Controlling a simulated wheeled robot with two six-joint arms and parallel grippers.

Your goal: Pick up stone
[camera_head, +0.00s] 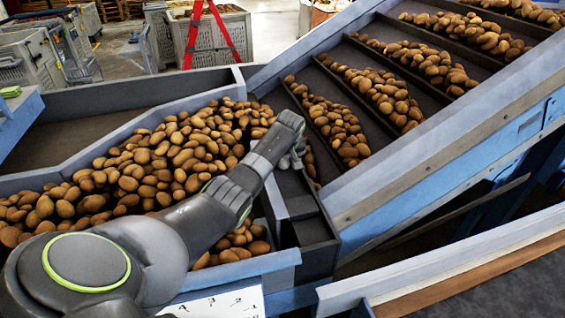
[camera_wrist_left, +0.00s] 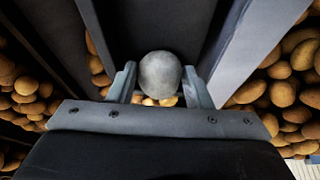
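The stone (camera_wrist_left: 160,73) is a smooth, grey, rounded lump in the left wrist view. It sits between the two fingertips of my left gripper (camera_wrist_left: 160,78), with a finger against each side. In the head view my left gripper (camera_head: 293,158) is over the dark divider channel between the potato bin and the sloping conveyor. The stone cannot be made out clearly there because the gripper and wrist cover that spot. My right gripper is not in view.
Many brown potatoes (camera_head: 150,165) fill the bin on the left. The sloping conveyor (camera_head: 420,110) carries rows of potatoes between raised slats. Blue-grey side walls (camera_head: 450,135) border it. A dark empty chute (camera_head: 90,105) lies at the upper left. Grey crates (camera_head: 215,40) stand behind.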

